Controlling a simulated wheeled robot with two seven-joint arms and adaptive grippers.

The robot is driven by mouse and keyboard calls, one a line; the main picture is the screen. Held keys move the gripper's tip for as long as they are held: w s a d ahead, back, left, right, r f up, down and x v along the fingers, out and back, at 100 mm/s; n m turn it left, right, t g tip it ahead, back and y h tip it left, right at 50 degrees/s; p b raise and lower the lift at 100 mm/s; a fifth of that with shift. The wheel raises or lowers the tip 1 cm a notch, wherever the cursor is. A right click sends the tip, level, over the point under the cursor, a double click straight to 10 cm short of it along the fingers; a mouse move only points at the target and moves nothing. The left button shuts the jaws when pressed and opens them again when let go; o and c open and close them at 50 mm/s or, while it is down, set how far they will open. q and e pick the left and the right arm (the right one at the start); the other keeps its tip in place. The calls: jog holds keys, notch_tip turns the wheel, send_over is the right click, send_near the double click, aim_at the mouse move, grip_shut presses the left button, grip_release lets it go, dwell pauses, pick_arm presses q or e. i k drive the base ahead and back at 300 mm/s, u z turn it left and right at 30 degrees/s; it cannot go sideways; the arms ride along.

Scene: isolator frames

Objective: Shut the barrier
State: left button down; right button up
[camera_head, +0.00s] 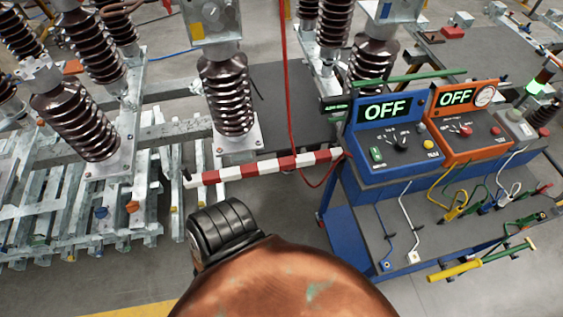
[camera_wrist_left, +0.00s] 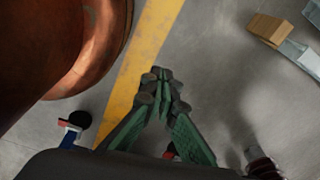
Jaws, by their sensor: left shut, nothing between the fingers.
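The barrier (camera_head: 265,168) is a red and white striped bar in the head view. It stretches from in front of the insulator stands at the left to the left side of the blue console at the right, rising slightly toward the right in the picture. I cannot tell how its ends are held or latched. My left gripper (camera_wrist_left: 163,78) shows only in the left wrist view, where its green fingers meet at the tips, shut and empty above the floor. The barrier does not show clearly there. My right gripper is in neither view.
A blue console (camera_head: 390,125) and an orange console (camera_head: 463,125), both reading OFF, stand on a bench with leads. Brown insulators (camera_head: 228,95) on metal frames fill the left. A yellow floor line (camera_wrist_left: 150,45) crosses open grey floor.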

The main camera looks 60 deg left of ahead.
aim_at(209, 178)
jog(key=u, duration=2.05)
jog(key=k, duration=0.5)
jog(key=u, duration=1.8)
jog(key=i, duration=1.2)
jog(key=z, duration=2)
